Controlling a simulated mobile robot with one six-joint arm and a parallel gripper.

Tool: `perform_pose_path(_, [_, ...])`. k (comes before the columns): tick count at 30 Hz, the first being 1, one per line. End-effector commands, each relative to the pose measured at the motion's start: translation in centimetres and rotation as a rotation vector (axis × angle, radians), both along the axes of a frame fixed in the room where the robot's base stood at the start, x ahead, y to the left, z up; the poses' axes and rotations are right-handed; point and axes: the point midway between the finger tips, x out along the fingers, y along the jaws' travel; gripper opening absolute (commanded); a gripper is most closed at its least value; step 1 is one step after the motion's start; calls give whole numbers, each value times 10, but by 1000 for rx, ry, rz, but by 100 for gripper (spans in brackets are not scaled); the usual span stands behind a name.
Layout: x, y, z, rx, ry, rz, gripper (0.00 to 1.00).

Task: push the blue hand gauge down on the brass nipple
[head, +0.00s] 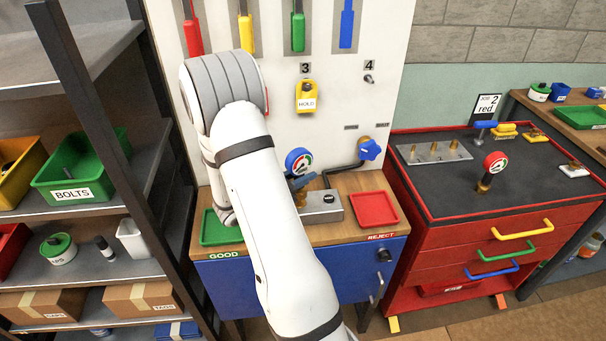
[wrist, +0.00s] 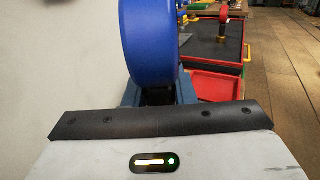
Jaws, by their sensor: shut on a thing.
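The blue hand gauge (head: 299,161) is upright above the wooden bench, its dial showing in the head view. In the wrist view its round blue body (wrist: 149,45) fills the upper middle. My gripper (head: 301,182) is shut on the gauge below the dial; its fingers (wrist: 157,92) show on both sides of the stem. The brass nipple (head: 300,199) is just below my gripper, by the left end of a grey metal block (head: 324,207). My gripper partly hides the joint, so I cannot tell whether gauge and nipple touch.
A green tray (head: 218,238) lies left of the block and a red tray (head: 375,209) right of it. A blue valve knob (head: 370,150) with a dark hose is behind. A red gauge (head: 495,162) stands on the red cabinet (head: 432,205). The white panel (head: 335,125) rises close behind.

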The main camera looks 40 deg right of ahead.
Motion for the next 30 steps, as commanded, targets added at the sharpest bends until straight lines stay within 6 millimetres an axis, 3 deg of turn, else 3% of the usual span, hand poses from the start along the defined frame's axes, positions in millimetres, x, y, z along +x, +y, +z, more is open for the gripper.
perform_pose_path(30, [1,0,-18,-1,-1,1,0])
